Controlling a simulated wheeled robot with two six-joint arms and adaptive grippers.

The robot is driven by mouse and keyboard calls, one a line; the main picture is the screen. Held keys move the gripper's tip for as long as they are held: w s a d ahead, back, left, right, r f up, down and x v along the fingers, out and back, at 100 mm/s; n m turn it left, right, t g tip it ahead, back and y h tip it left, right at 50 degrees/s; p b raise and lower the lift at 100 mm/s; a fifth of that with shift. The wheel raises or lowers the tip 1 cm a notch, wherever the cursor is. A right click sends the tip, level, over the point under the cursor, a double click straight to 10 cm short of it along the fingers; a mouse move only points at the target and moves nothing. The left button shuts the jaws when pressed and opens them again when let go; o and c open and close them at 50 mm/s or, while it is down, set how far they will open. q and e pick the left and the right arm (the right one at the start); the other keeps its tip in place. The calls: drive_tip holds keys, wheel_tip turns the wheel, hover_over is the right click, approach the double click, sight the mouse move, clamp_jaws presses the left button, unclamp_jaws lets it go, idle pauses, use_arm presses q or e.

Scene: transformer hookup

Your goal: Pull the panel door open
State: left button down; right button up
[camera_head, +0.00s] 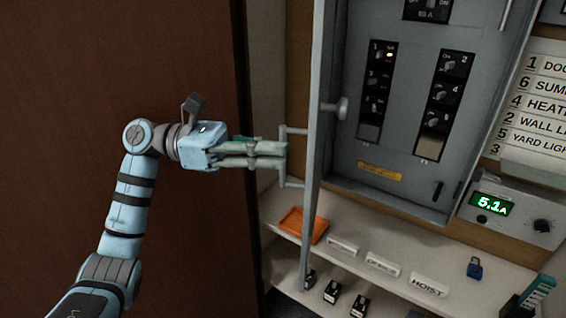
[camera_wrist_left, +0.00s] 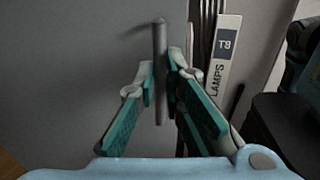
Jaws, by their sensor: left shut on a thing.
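The panel door (camera_head: 317,120) is a grey sheet seen nearly edge-on, standing out from the grey panel (camera_head: 400,150), whose inside with its switches shows. A bar handle (camera_head: 287,183) stands off the door's outer face on short posts. My left gripper (camera_head: 283,156) comes from the left and is shut on the handle. In the left wrist view, the upright handle bar (camera_wrist_left: 160,65) lies between the green-padded fingers (camera_wrist_left: 161,85), in front of the grey door face. My right gripper is not in view.
Below the panel, a shelf (camera_head: 400,235) holds an orange tray (camera_head: 303,224), name tags (camera_head: 383,264), a blue padlock (camera_head: 474,267) and small black-and-white blocks (camera_head: 331,291). A meter reading 5.1A (camera_head: 492,206) is at the right. A brown surface fills the left.

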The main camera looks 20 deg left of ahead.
use_arm(q)
drive_tip(key=shift+w+a+r, duration=0.15)
drive_tip(key=shift+a, duration=0.95)
drive_tip(key=c, duration=1.8)
unclamp_jaws()
drive_tip(key=shift+o, duration=0.6)
drive_tip(key=shift+w+d, duration=0.15)
drive_tip(key=shift+w, duration=0.1)
wheel_tip(320, 180, up, 10)
